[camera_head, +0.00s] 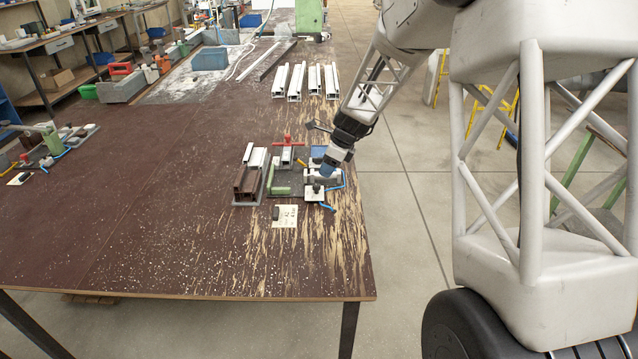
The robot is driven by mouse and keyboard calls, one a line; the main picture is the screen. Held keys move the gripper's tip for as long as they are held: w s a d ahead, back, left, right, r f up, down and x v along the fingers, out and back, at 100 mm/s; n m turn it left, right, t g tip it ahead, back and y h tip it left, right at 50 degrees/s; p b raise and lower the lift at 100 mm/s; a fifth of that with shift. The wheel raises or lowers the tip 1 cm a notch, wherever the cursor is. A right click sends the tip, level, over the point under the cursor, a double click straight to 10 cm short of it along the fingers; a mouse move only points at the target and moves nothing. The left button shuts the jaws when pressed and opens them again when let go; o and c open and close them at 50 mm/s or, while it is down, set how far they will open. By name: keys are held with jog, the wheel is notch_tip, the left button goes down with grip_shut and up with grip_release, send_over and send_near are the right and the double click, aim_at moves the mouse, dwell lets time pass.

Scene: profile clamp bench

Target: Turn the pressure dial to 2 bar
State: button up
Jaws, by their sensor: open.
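My gripper (327,172) points down over the right part of the clamp fixture (283,178) near the table's right edge. It is small in this view and its fingertips are hard to make out. Just below it is a pale plate (315,196) with a small dark part on it. I cannot tell whether that part is the pressure dial, and no dial marking is readable. Blue hoses (345,181) run beside the plate. I cannot tell whether my gripper touches anything there.
White and brown profiles (248,182) stand left of the fixture, with a red handle (287,139) behind. A paper card (285,216) lies in front. White profiles (305,80) lie farther back. A second fixture (50,145) is far left. The table's (150,235) front is clear.

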aim_at(318, 185)
jog(key=shift+f, duration=0.1)
jog(key=shift+x, duration=3.8)
jog(key=shift+c, duration=0.4)
jog(key=c, duration=0.8)
jog(key=shift+c, duration=0.2)
